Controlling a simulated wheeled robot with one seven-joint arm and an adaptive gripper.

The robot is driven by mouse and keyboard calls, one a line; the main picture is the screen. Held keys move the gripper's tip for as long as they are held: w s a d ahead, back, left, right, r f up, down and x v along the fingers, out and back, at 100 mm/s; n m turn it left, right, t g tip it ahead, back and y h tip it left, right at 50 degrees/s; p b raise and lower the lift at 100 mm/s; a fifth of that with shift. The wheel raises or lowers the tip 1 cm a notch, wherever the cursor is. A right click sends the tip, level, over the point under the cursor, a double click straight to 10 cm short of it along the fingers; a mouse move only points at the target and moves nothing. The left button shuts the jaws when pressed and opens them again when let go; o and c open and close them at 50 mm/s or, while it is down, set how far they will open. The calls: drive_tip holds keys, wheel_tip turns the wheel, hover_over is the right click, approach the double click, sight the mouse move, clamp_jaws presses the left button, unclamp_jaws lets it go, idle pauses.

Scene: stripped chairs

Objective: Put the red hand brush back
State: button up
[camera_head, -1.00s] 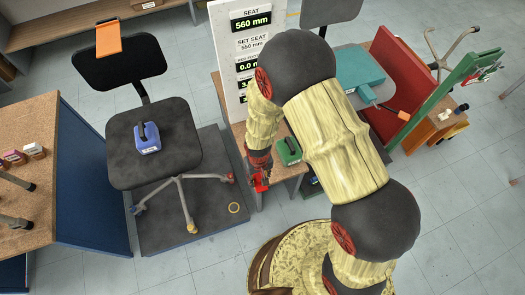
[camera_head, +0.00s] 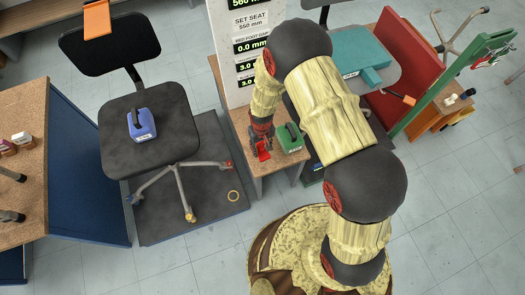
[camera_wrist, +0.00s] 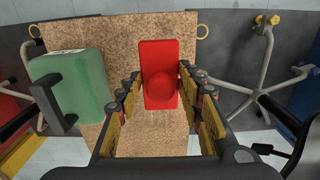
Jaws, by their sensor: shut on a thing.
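The red hand brush (camera_wrist: 160,62) is between the fingers of my gripper (camera_wrist: 160,76) in the wrist view, a flat red plate with a rounded bump. My gripper is shut on it. In the head view the brush (camera_head: 264,154) shows as a small red patch below my gripper (camera_head: 262,143), over the small wooden table (camera_head: 242,118). The wrist view shows the speckled tabletop (camera_wrist: 110,35) behind the brush. I cannot tell whether the brush touches it.
A green block with a black handle (camera_head: 290,138) stands on the table just right of my gripper. A display board (camera_head: 246,45) rises behind. A black chair with a blue handled block (camera_head: 142,124) stands left. A teal chair (camera_head: 355,55) and red panel (camera_head: 405,60) are right.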

sight(263, 150)
drive_tip(key=shift+w+d+f, duration=0.15)
drive_tip(key=shift+w+f, duration=0.15)
drive_tip(key=shift+f, duration=0.15)
drive_tip(key=f, duration=0.1)
drive_tip(key=f+b, duration=0.2)
drive_tip(key=f, duration=0.1)
drive_tip(key=shift+w+d, duration=0.1)
drive_tip(key=shift+w, duration=0.25)
drive_tip(key=shift+r, duration=0.15)
drive_tip(key=o, duration=1.1)
drive_tip(key=shift+o, duration=0.5)
